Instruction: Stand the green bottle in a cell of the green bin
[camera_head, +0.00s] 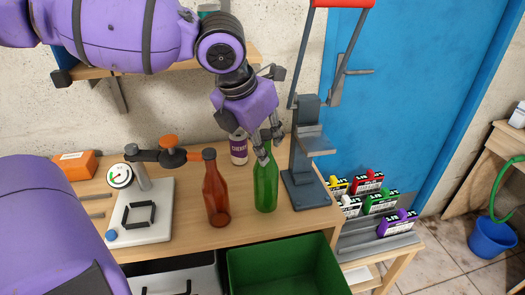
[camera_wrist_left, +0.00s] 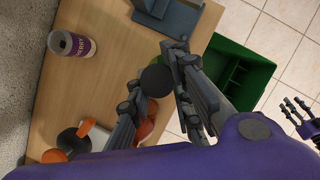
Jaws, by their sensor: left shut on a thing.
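The green bottle (camera_head: 266,188) stands upright on the wooden bench in the head view. My left gripper (camera_head: 268,143) comes down over its neck from above and is shut on it. In the left wrist view a dark round bottle top (camera_wrist_left: 157,80) sits between the fingers of my left gripper (camera_wrist_left: 158,92); the bottle's body is hidden below. The green bin (camera_head: 285,248) is in front of the bench, below the bottle, cut off by the frame. Its divided cells show in the left wrist view (camera_wrist_left: 214,44). My right gripper (camera_wrist_left: 296,108) shows small at the right edge of the left wrist view.
A brown bottle (camera_head: 216,190) stands just left of the green one. A grey lever press (camera_head: 306,180) stands close on the right. A scale-like device (camera_head: 140,210) is at left. Coloured boxes (camera_head: 380,203) sit on a lower rack.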

